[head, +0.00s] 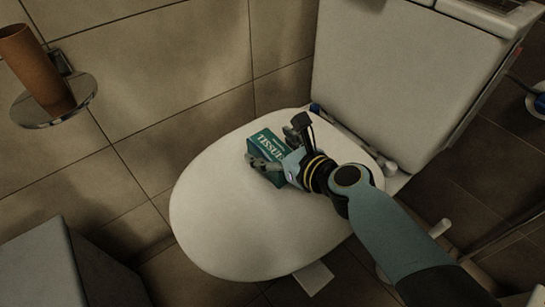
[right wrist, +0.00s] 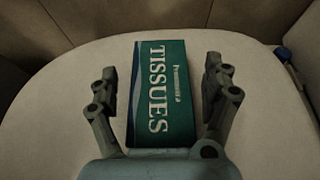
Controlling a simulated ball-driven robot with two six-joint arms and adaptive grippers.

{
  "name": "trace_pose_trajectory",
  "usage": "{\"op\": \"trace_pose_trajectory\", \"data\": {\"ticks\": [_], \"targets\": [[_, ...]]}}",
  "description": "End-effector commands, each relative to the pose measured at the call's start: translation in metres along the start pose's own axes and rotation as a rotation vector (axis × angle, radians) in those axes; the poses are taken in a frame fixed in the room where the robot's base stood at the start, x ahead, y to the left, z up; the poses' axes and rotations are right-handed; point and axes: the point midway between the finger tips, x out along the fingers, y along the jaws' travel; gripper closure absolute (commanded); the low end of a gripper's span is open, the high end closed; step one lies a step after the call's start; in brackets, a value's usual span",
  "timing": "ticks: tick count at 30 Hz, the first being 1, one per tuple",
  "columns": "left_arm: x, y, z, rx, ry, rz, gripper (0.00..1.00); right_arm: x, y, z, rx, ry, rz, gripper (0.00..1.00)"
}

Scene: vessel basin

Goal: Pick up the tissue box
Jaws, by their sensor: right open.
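The tissue box (head: 266,142) is a teal-green box with white "TISSUES" lettering. It lies flat on the white closed toilet lid (head: 225,225). My right gripper (head: 272,148) is at the box, with one finger on each side of it, and partly hides it in the head view. In the right wrist view the box (right wrist: 160,95) lies between the two open fingers of the right gripper (right wrist: 160,88), with a visible gap on each side. My left gripper is not in view.
The white cistern (head: 395,75) stands behind the lid. A brown cardboard roll on a round metal holder (head: 45,105) is on the tiled wall at left. A grey box-shaped unit (head: 55,265) stands at lower left. The lid around the box is clear.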

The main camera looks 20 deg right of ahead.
Motion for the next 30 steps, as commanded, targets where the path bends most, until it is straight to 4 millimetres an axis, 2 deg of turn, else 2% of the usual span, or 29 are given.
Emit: {"op": "trace_pose_trajectory", "data": {"ticks": [2,16,28,30], "targets": [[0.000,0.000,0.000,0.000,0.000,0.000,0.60,0.000,0.000,0.000,0.000,0.000,0.000,0.17],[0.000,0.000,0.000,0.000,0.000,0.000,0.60,-0.001,0.000,0.000,0.000,0.000,0.000,0.77],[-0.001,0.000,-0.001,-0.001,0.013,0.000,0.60,-0.002,0.000,0.003,-0.001,-0.001,0.000,0.79],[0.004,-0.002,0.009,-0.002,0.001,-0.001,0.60,-0.003,0.000,0.006,0.000,-0.001,0.000,0.79]]}}
